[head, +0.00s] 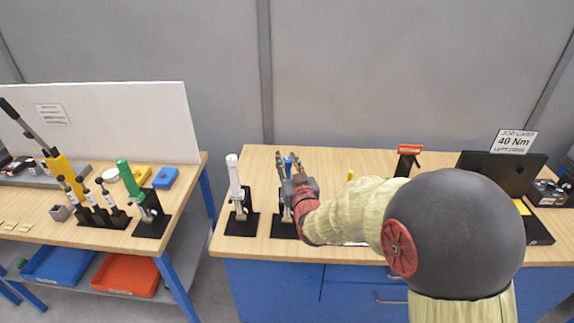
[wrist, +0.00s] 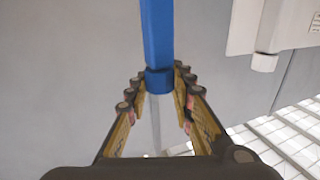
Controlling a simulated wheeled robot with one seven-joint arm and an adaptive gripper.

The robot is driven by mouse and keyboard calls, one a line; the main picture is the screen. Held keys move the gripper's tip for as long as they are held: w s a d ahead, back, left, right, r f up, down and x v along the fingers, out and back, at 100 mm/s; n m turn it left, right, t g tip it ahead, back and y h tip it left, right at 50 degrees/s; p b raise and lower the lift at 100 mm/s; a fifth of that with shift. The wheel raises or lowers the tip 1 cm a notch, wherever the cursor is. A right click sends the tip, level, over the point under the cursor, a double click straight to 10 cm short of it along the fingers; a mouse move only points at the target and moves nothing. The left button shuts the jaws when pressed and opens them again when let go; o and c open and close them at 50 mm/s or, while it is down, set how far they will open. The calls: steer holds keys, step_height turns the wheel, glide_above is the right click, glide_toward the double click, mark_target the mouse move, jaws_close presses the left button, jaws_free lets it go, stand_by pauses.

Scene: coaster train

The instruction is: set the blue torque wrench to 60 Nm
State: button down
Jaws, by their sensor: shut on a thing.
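The blue torque wrench (head: 288,163) stands upright at a black stand (head: 283,226) on the middle bench. In the head view my gripper and arm hide most of it. In the wrist view its blue handle (wrist: 157,35) runs up from a darker blue collar (wrist: 158,82). My gripper (head: 287,157) is shut around the wrench at the collar, and its fingertips (wrist: 158,86) sit on either side. A pale shaft continues below the collar. I cannot read any scale or setting on the wrench.
A white-handled wrench (head: 233,177) stands close by on the left. The left bench holds a green-handled wrench (head: 126,178); a gap separates the benches.

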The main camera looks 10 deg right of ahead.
stand_by(0.4)
steer(key=c, duration=1.5)
jaws_free()
steer(key=s, duration=1.2)
